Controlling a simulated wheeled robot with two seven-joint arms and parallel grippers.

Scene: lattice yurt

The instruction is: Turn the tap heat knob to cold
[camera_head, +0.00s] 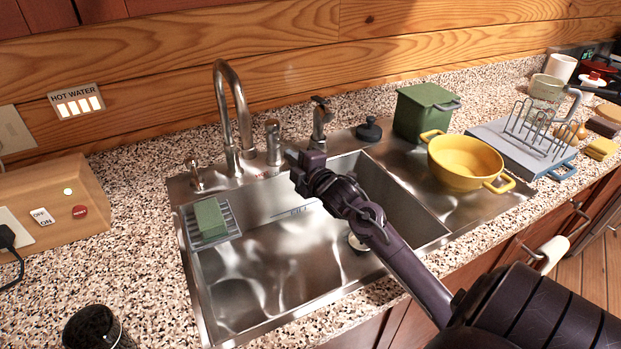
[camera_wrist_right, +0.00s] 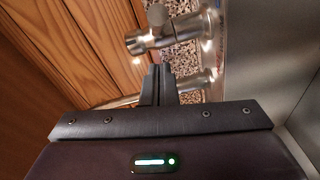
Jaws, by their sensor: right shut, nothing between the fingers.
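A metal tap with a tall curved spout (camera_head: 230,110) stands behind the sink. A short metal post (camera_head: 273,142) is close to its right, and a small fitting with a T-shaped head (camera_head: 194,173) is to its left. I cannot tell which part is the heat knob or how it is set. My right gripper (camera_head: 294,157) is shut and empty, in front and right of the short post. In the right wrist view, the shut fingertips (camera_wrist_right: 159,72) are just below a metal fitting with a round-ended head (camera_wrist_right: 168,34); contact is unclear. My left gripper is out of view.
The steel sink (camera_head: 260,300) holds a green sponge (camera_head: 210,218) on a rack at left. A metal sprayer (camera_head: 320,122) and a black stopper (camera_head: 369,130) stand behind. A yellow colander (camera_head: 465,160) and green bin (camera_head: 422,112) are right. A switch box (camera_head: 60,205) is left.

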